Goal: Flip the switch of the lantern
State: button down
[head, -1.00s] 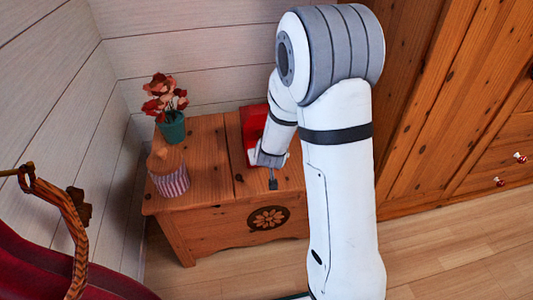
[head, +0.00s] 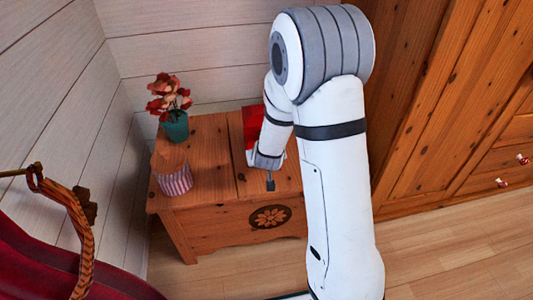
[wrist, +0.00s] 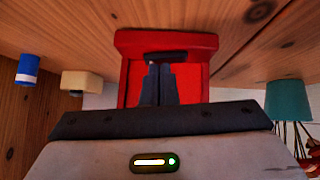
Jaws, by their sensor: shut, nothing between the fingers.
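The red lantern (head: 250,123) stands on the wooden chest, mostly hidden behind my arm in the head view. In the wrist view its red body (wrist: 128,83) fills the middle, with a dark bar, perhaps the switch (wrist: 168,55), across it. My gripper (wrist: 160,66) is shut with nothing between its fingers. Its fingertips point at the lantern and lie just below the dark bar in the picture; I cannot tell whether they touch it.
The wooden chest (head: 210,150) also bears a teal flower pot (head: 176,127) and a striped cupcake-like box (head: 175,180) on the left. A blue-and-white cylinder (wrist: 27,70) and a pale block (wrist: 80,82) show in the wrist view. A wooden wardrobe (head: 430,110) stands at right.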

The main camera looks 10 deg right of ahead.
jog(key=shift+r, duration=0.1)
jog(key=w+r+p+v, duration=0.2)
jog(key=p+v, duration=0.6)
jog(key=v, duration=0.4)
jog(key=shift+s+a+r, duration=0.2)
jog(key=shift+s, duration=0.1)
jog(key=shift+w, duration=0.1)
jog(key=shift+w+d+r, duration=0.1)
jog(key=shift+w+d, duration=0.05)
